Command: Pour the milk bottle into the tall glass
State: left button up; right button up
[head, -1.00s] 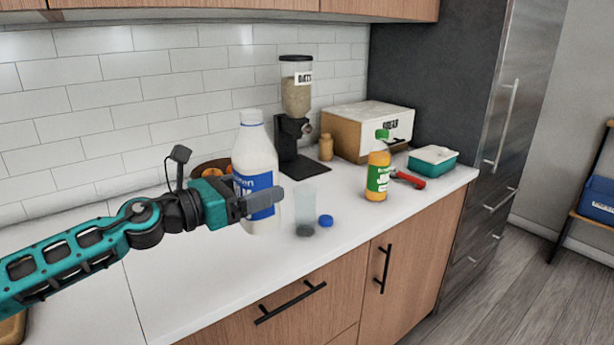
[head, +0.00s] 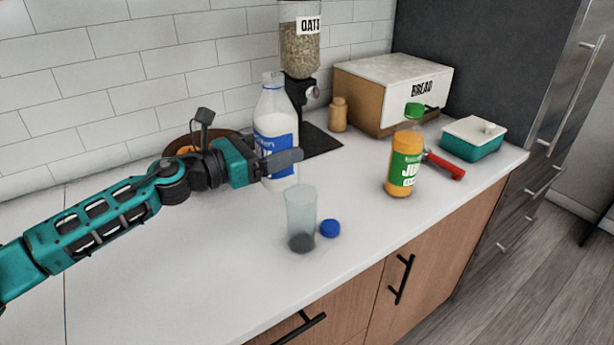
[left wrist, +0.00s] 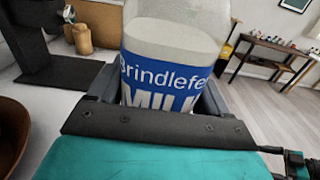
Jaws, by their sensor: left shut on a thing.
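The milk bottle (head: 276,135) is white with a blue label and stands upright, uncapped, on or just above the counter; I cannot tell which. My left gripper (head: 284,161) is shut around its label. The left wrist view shows the bottle (left wrist: 170,60) with a milk level inside, between the fingers of my left gripper (left wrist: 160,103). The tall glass (head: 301,215) stands upright to the right and nearer the front, apart from the bottle; it looks empty with a dark base. My right gripper is not in view.
A blue cap (head: 330,228) lies beside the glass. A juice bottle (head: 404,165), red-handled tool (head: 446,168), teal tub (head: 473,140), bread box (head: 385,95), small jar (head: 338,114) and oats dispenser (head: 300,45) stand right and behind. A brown bowl (head: 190,140) is behind my arm. The front left counter is clear.

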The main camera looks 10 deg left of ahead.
pick_arm(q)
jog(key=shift+f, duration=0.6)
jog(key=shift+a+f, duration=0.15)
jog(key=shift+f, duration=0.25)
